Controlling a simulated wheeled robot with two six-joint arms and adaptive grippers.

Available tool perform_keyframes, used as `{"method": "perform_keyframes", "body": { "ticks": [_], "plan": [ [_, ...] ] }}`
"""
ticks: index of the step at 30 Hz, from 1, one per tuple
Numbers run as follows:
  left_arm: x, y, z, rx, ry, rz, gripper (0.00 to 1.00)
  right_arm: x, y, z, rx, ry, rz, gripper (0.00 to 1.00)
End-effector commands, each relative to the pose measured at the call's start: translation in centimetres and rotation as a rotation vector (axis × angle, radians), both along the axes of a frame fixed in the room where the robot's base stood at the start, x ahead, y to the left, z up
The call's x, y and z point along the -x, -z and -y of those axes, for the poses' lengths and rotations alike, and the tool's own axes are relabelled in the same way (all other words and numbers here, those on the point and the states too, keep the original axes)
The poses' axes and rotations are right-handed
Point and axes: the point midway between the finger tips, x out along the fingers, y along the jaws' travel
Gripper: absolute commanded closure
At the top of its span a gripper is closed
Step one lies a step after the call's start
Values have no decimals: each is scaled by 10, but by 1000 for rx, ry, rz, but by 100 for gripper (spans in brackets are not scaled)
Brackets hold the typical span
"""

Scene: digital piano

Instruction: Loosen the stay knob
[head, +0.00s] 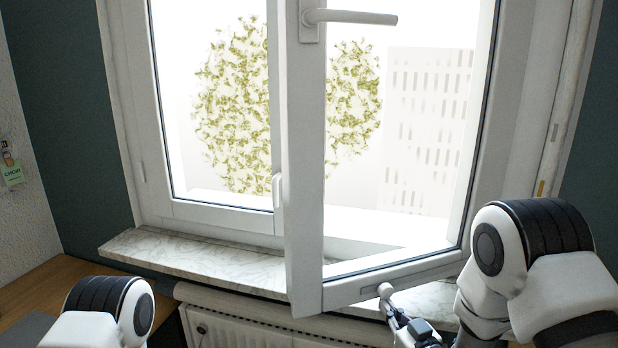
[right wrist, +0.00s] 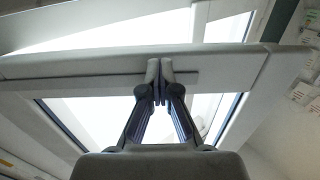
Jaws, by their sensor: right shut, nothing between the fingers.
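The window sash (head: 305,200) stands swung open into the room, its lower corner hanging over the sill. My right gripper (head: 386,291) is at the sash's bottom rail, right of that corner. In the right wrist view my gripper (right wrist: 159,72) is shut and empty, its fingertips together in front of the pale frame bar (right wrist: 225,62). A thin strip (right wrist: 186,80) runs along the bar just behind the fingertips. I cannot make out the stay knob; the fingertips may hide it. Contact with the bar cannot be told. My left gripper is out of view.
A window handle (head: 350,17) juts from the sash at the top. The marble sill (head: 190,256) runs below the window, above a white radiator (head: 240,330). A wooden surface (head: 35,285) is at the lower left. A green tag (head: 13,175) hangs on the left wall.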

Motion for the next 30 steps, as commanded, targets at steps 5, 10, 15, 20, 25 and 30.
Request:
{"method": "perform_keyframes", "body": {
  "ticks": [5,10,15,20,25,30],
  "plan": [
    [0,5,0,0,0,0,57,-2,0,6,-1,3,3,100],
    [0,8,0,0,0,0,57,-4,-1,10,0,1,3,100],
    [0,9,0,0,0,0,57,-5,-2,13,0,1,2,100],
    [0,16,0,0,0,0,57,-5,6,14,-1,2,2,100],
    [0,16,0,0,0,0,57,0,6,17,0,1,0,100],
    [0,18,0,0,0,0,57,23,7,25,-1,2,-3,100]
  ]
}}
